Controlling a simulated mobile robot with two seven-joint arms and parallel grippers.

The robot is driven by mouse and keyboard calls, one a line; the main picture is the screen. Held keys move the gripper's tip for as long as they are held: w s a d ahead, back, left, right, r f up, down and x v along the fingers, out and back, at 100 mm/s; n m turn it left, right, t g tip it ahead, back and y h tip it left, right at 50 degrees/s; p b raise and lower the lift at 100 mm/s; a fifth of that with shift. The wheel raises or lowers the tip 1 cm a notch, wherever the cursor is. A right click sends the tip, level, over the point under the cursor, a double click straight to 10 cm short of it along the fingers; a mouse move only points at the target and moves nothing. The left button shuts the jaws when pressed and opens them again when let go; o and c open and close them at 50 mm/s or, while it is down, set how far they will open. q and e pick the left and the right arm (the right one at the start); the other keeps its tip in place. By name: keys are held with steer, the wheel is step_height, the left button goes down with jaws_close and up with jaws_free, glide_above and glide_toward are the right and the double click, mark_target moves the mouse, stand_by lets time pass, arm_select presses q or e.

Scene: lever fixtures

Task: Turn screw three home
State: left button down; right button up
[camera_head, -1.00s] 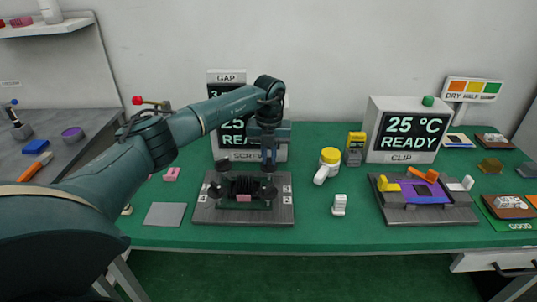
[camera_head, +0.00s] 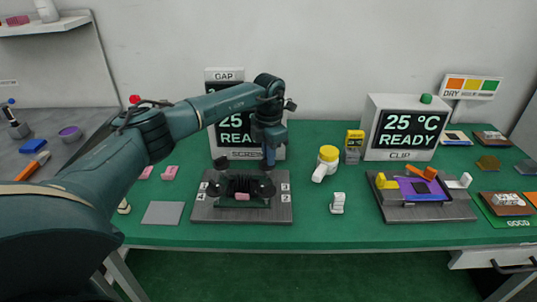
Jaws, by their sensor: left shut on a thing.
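The screw fixture (camera_head: 240,214) is a grey plate with a dark finned part (camera_head: 240,184) in its middle and a small pink piece (camera_head: 242,197) at the front. Dark screw knobs stand at its corners: back left (camera_head: 222,163), front left (camera_head: 215,190) and front right (camera_head: 267,190). Number labels (camera_head: 285,192) run along the plate's sides, too small to read surely. My left gripper (camera_head: 269,162) points down at the back right corner, shut on the screw knob there. The gripper mostly hides that knob. My right gripper is not in view.
The screw display (camera_head: 237,138), partly behind my arm, reads 25 and READY. The clip display (camera_head: 405,130) and clip fixture (camera_head: 425,210) stand to the right. A yellow-topped white tool (camera_head: 326,163) and a small white block (camera_head: 337,203) lie between the fixtures. A grey mat (camera_head: 163,213) lies left.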

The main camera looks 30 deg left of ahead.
arm_select(q)
steer(key=m, duration=0.4)
steer(key=shift+s+d+m, duration=0.1)
steer(key=shift+m, duration=0.2)
steer(key=m, duration=0.3)
steer(key=shift+m+b, duration=0.35)
steer(key=shift+m, duration=0.05)
steer(key=m, duration=0.4)
steer(key=shift+s, duration=0.15)
steer(key=shift+r+m+b, duration=0.1)
steer(key=shift+m+b, duration=0.25)
steer(key=shift+m, duration=1.15)
steer(key=c, duration=1.5)
jaws_free()
steer(key=shift+s, duration=0.1)
step_height(320, 180, up, 13)
steer(key=shift+r, duration=0.1)
